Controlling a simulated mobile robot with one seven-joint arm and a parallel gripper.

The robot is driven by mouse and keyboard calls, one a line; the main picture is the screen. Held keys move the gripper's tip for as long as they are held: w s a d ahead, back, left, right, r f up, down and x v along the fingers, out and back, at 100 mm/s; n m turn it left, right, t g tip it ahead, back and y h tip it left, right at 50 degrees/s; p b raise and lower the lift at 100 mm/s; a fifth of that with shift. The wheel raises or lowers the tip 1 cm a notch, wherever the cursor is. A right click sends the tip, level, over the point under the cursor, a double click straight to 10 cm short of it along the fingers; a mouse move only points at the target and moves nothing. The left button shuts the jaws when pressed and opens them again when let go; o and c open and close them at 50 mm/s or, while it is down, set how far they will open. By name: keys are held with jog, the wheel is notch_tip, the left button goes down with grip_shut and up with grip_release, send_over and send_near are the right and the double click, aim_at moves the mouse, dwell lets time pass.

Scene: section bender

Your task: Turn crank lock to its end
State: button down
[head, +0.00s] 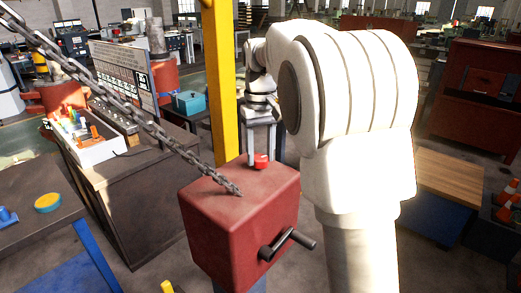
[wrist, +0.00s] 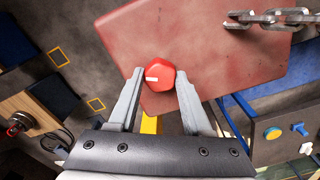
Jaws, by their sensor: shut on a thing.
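The crank lock, a small red knob (wrist: 160,71) with a white mark, sits on top of the red box (wrist: 225,50). In the wrist view the white mark lies on the knob's lower left. The knob also shows in the head view (head: 261,160). My gripper (wrist: 157,77) comes down from above, with one finger on each side of the knob, and is shut on it. The black crank handle (head: 287,243) is on the box's side face, apart from my gripper.
A chain (head: 150,125) runs from the upper left down to the box top, near the knob. A yellow post (head: 219,75) stands behind the box. A dark workbench (head: 35,225) is at the left. My arm hides much of the right side.

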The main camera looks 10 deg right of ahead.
aim_at(260, 157)
jog(key=m+p, duration=0.2)
jog(key=m, duration=0.1)
jog(key=shift+r, duration=0.15)
jog(key=shift+m+p, duration=0.75)
jog(key=shift+m, duration=1.05)
jog(key=shift+c, duration=1.7)
grip_release()
notch_tip(260, 157, up, 17)
jog(key=p, duration=0.2)
